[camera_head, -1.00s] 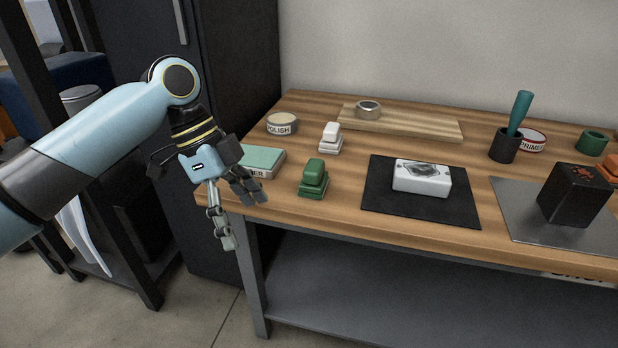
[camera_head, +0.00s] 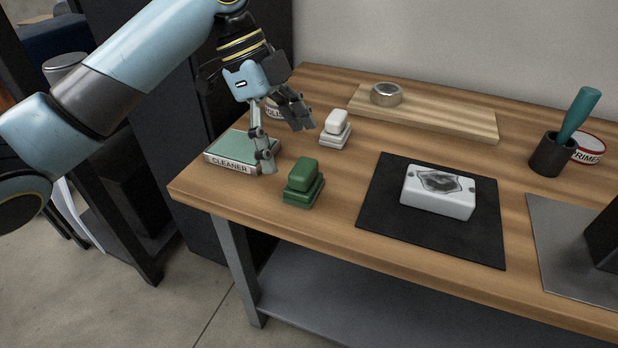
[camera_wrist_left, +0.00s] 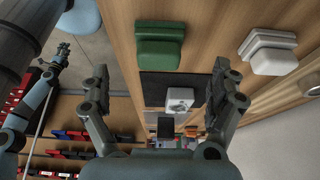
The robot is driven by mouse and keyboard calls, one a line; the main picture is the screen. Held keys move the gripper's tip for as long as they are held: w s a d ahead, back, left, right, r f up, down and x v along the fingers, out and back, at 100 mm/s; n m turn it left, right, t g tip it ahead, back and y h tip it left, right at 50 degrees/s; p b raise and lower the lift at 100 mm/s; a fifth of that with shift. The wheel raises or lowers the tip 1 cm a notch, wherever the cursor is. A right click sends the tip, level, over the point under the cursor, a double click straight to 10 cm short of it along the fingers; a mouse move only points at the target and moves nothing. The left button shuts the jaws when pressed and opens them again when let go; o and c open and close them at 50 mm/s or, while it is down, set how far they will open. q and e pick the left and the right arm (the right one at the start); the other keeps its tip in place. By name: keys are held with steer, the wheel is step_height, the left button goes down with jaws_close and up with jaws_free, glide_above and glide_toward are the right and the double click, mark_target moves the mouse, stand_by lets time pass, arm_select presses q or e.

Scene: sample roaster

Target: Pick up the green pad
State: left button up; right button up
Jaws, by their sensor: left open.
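The green pad (camera_head: 303,182) is a two-tier dark green block on the wooden table, near its front left edge. It also shows at the top of the left wrist view (camera_wrist_left: 160,48). My left gripper (camera_head: 284,143) is open and empty, above the table and just behind the pad in the head view. In the left wrist view its two fingers (camera_wrist_left: 160,82) are spread wide, with the pad beyond them. The gripper is apart from the pad. My right gripper (camera_wrist_left: 54,68) shows small at the left of the left wrist view, too small to read its jaws.
A white pad (camera_head: 335,129) stands behind the green one. A cleaner box (camera_head: 232,162) lies to its left, partly behind a finger. A black mat (camera_head: 375,225) bearing a white block (camera_head: 439,191) lies to its right. Bare wood lies in front of the green pad.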

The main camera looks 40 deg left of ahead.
mark_target(297, 164)
arm_select(q)
steer(key=shift+x, duration=1.05)
steer(key=b+x, duration=0.2)
steer(key=x, duration=0.3)
steer(key=shift+d+f, duration=0.1)
steer(key=shift+d, duration=0.05)
arm_select(e)
steer(key=shift+s+f, duration=0.25)
steer(key=shift+f, duration=0.4)
steer(key=shift+s+f, duration=0.2)
steer(key=shift+f, duration=0.4)
steer(key=shift+s, duration=0.1)
arm_select(q)
steer(key=c, duration=1.4)
arm_select(e)
steer(key=shift+s, duration=0.2)
